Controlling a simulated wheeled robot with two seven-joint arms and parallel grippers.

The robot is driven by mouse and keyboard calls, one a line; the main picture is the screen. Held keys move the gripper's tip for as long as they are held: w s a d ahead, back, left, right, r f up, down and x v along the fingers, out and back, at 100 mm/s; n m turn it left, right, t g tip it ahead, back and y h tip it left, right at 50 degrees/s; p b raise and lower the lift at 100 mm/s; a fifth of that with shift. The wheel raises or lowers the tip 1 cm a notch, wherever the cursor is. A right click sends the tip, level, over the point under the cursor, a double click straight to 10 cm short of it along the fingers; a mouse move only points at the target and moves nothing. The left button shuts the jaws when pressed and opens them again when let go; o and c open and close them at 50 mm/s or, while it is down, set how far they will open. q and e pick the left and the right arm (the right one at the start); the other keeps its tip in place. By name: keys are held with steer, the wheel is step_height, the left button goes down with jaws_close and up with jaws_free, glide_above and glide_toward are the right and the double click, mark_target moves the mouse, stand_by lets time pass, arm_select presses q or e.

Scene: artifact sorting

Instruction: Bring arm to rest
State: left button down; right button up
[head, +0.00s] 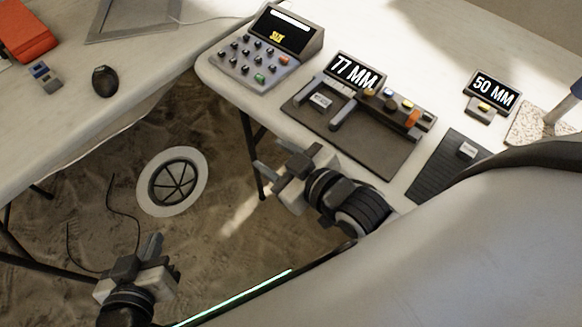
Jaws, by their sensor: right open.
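My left gripper (150,246) is at the lower left, pointing up over the sandy floor, away from both tables. Its fingers look close together, and I cannot tell whether they are open or shut. My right gripper (268,170) is near the middle, beside the front edge of the right table. Its fingers are apart with nothing between them, and it points to the left over the floor. Part of my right forearm shows behind it, dark and ringed.
The right table holds a keypad device (262,62), a measuring station (385,160) reading 77 MM, a 50 MM display (490,90) and a dark ribbed mat (436,178). The left table holds a mouse (105,82) and a red box (24,30). A round floor vent (198,160) lies between.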

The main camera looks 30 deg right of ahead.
steer(key=s+f+m+g+p, duration=0.1)
steer(key=s+d+m+g+p, duration=0.1)
steer(key=s, duration=0.1)
steer(key=s+f+m+h+p, duration=0.1)
steer(key=shift+s+d+f+g+p, duration=0.15)
steer(key=shift+f+g+p, duration=0.15)
steer(key=shift+g, duration=0.1)
steer(key=shift+c, duration=0.6)
arm_select(q)
steer(key=shift+a+r, duration=0.2)
steer(key=shift+r, duration=0.4)
arm_select(e)
steer(key=shift+s+d, duration=0.1)
